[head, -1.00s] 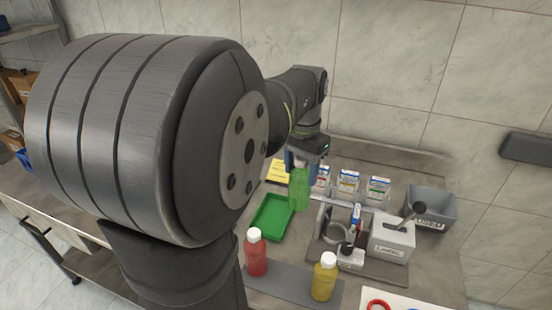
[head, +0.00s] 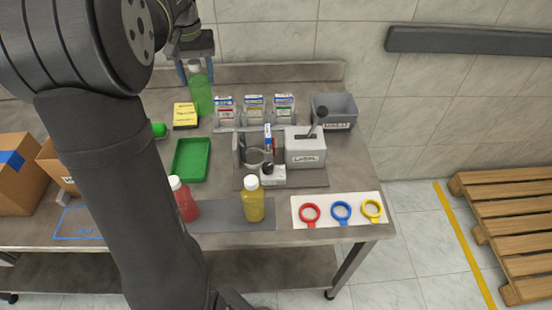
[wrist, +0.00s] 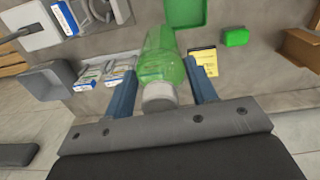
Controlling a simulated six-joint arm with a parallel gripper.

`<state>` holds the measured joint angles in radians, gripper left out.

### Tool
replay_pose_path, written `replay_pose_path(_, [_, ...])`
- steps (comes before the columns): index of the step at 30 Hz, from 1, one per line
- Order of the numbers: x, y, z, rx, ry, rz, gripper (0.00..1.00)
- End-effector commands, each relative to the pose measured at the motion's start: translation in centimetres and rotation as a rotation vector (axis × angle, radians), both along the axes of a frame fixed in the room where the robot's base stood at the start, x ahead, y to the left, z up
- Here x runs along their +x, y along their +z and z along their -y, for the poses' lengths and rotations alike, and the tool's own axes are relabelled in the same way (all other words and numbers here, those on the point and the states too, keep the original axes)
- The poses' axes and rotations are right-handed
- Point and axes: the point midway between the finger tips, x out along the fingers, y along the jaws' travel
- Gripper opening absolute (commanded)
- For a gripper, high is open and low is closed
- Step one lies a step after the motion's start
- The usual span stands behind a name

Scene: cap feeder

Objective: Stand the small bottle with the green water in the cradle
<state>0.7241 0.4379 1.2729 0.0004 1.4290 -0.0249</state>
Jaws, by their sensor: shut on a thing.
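My gripper (head: 195,68) is shut on the bottle with the green water (head: 201,95), near its white cap. The bottle hangs about upright behind the green tray, beside the yellow note. In the wrist view the bottle (wrist: 160,58) sits between the two blue fingers (wrist: 162,85), cap toward the palm. The cradle seems to be the grey fixture with a round ring (head: 254,157) on the bench, right of the tray. It is apart from the bottle, toward the front right. Part of the ring is hidden by things in front.
A red bottle (head: 184,200) and a yellow bottle (head: 254,199) stand on a grey mat at the front. A labelled grey box (head: 305,150) stands right of the fixture, with card packs (head: 254,112) behind. The green tray (head: 191,160) is empty. A grey bin (head: 336,110) stands at right.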

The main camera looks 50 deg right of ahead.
Motion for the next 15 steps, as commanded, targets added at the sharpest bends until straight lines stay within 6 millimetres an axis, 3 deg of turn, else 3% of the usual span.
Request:
replay_pose_path(4, [-0.3,0.0,0.2,-0.001,-0.002,0.001,0.06])
replay_pose_path(7, [-1.8,0.1,0.9,-0.001,-0.005,0.002,0.06])
replay_pose_path(15, [-9.7,-0.2,3.9,-0.001,-0.007,-0.001,0.06])
